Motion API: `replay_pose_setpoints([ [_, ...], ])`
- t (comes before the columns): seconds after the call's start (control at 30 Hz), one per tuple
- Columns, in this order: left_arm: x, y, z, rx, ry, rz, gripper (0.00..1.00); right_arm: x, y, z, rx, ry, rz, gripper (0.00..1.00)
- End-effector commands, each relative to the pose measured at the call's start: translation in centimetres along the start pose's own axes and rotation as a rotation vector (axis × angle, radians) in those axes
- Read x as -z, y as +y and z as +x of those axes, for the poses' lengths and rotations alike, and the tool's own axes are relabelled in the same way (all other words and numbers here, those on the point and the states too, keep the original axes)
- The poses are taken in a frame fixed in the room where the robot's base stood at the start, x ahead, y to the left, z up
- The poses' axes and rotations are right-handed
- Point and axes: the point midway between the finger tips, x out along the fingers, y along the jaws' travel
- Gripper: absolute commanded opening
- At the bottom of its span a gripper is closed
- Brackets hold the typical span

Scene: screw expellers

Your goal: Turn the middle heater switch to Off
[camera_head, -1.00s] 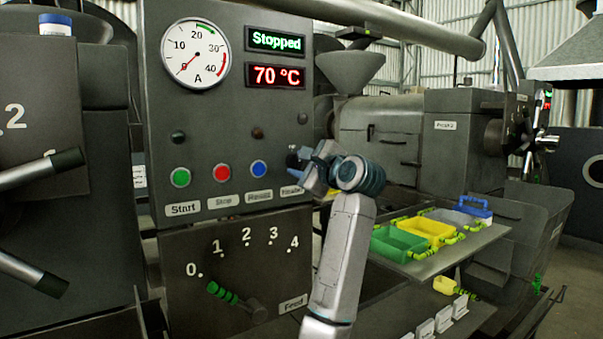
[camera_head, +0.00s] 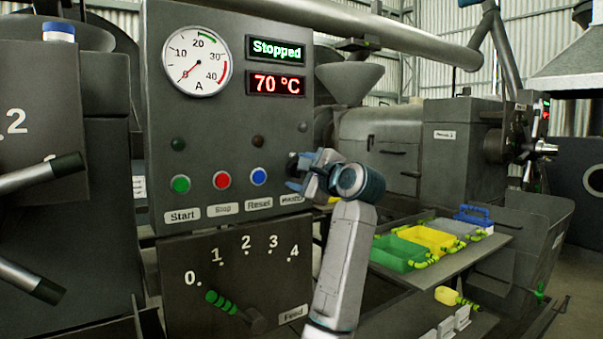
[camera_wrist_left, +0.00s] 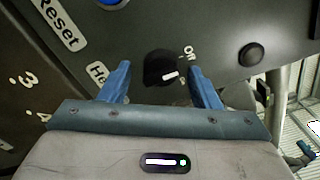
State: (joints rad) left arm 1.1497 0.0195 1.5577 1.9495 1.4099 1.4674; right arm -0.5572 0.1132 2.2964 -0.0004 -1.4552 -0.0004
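The heater switch (camera_wrist_left: 160,68) is a round black knob with a white mark, on the dark panel. In the left wrist view, small white lettering beside it looks like "On" or "Off"; I cannot tell which. The mark points to the right. In the head view the knob (camera_head: 293,158) is partly covered by my gripper. My left gripper (camera_head: 303,174) is in front of the panel, right of the blue button. In the left wrist view its blue fingers (camera_wrist_left: 160,84) are open, one on each side of the knob. Contact cannot be told. My right gripper is not in view.
The panel (camera_head: 225,135) carries green, red and blue buttons (camera_head: 259,177), a gauge (camera_head: 196,61) and displays reading "Stopped" and "70 °C". Below is a feed lever (camera_head: 230,305) with a green handle. A shelf with coloured trays (camera_head: 400,252) stands to the right.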

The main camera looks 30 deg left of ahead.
Motion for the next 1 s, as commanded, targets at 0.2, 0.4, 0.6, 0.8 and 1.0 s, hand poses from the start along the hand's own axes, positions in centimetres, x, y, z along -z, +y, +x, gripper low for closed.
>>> replay_pose_setpoints([
  [0.2,0.0,0.0,-0.1,0.001,0.0,0.0,0.57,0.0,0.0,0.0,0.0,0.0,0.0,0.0],
  [0.4,0.2,0.1,-2.2,0.002,0.004,-0.002,0.57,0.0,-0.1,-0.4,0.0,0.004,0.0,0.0],
  [0.6,0.2,0.1,-6.4,0.001,0.005,-0.002,0.57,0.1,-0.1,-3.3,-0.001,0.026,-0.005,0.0],
  [0.8,0.1,0.1,-9.5,0.001,0.003,-0.001,0.57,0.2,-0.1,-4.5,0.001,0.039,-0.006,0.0],
  [1.0,0.0,0.0,-10.8,0.0,0.001,0.0,0.57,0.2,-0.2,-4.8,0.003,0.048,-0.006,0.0],
])
